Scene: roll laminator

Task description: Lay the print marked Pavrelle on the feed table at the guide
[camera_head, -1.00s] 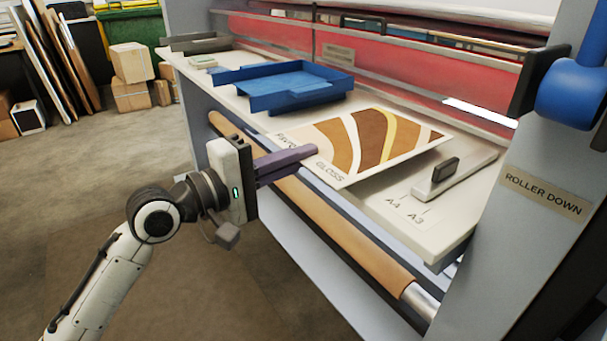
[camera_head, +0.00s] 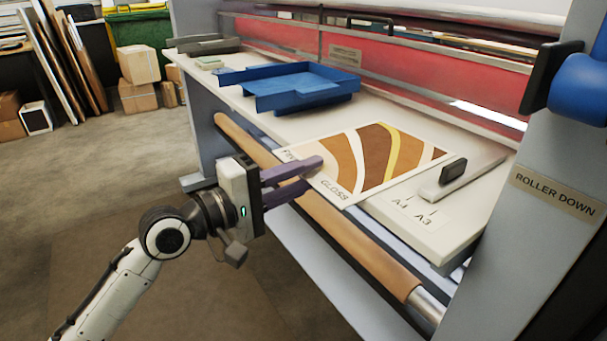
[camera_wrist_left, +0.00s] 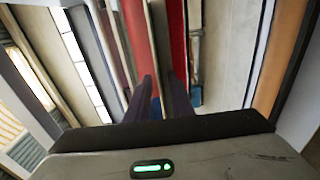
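The print (camera_head: 372,157), with brown, yellow and white wavy bands, lies on the feed table (camera_head: 222,87). Its label edge faces my left gripper; "GLOSS" is readable, while the name above is mostly hidden by a finger. The wrist view also shows the parted fingers (camera_wrist_left: 161,90). My right gripper is out of view.
A blue tray (camera_head: 258,103) stands on the table left of the print. A tan roller (camera_head: 370,262) runs below the front edge. The machine's side panel, labelled "ROLLER DOWN" (camera_head: 556,191), and a blue handle (camera_head: 583,88) are at right. A4 and A3 marks show on bare table.

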